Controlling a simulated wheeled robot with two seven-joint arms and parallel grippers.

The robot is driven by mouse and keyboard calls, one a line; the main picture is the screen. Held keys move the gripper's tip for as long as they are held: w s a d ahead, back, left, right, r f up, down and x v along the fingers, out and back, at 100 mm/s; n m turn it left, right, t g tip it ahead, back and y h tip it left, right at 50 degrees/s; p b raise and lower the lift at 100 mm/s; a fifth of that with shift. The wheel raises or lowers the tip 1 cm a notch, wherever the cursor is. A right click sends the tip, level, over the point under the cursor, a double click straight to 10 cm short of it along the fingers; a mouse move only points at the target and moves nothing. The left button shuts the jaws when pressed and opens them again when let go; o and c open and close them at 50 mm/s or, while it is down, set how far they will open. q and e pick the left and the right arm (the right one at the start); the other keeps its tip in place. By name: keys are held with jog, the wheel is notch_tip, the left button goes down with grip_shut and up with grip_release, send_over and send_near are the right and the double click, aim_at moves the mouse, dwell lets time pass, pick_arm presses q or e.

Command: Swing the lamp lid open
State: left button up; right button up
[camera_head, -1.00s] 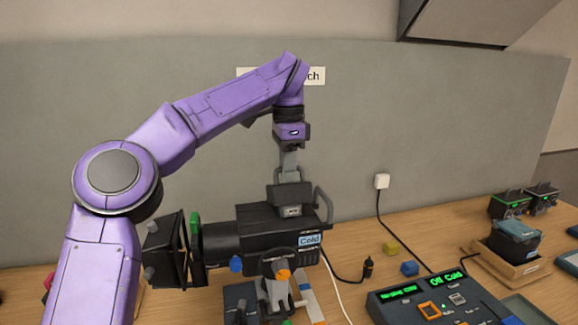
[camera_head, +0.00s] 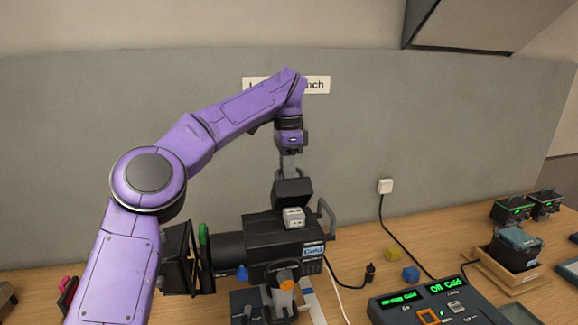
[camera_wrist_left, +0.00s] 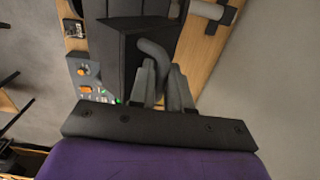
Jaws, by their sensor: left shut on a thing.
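A light grey block (camera_head: 294,217) shows just in front of and below the lid. My left gripper (camera_head: 289,172) reaches down to the lid from above. In the left wrist view its two fingers (camera_wrist_left: 162,88) are closed around the end of a curved grey handle (camera_wrist_left: 152,52) beside a black block. The fingertips are partly hidden in the head view. My right gripper is not in view.
A control console (camera_head: 432,302) with green displays, yellow and blue cubes, and a black battery-like unit (camera_head: 515,247) on a wooden tray lie right. The wall panel is close behind.

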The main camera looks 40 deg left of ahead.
pick_arm(q)
jog(key=shift+w+a+f, duration=0.25)
jog(key=shift+a, duration=0.05)
jog(key=shift+w+a+r+p, duration=0.1)
jog(key=shift+w+a+p, duration=0.15)
jog(key=shift+p, duration=0.35)
jog(key=shift+w+a+f+p, duration=0.35)
jog(key=shift+w+a+f, duration=0.1)
jog(key=shift+w+a, duration=0.3)
jog(key=shift+w+a+f+p, duration=0.3)
jog(key=shift+w+a+f, duration=0.15)
jog(key=shift+w+a, duration=0.25)
jog(key=o, duration=1.4)
jog(key=shift+s, duration=0.1)
jog(key=shift+o, duration=0.6)
jog(key=shift+f, duration=0.15)
jog(key=shift+c, duration=0.2)
jog(key=shift+c, duration=0.7)
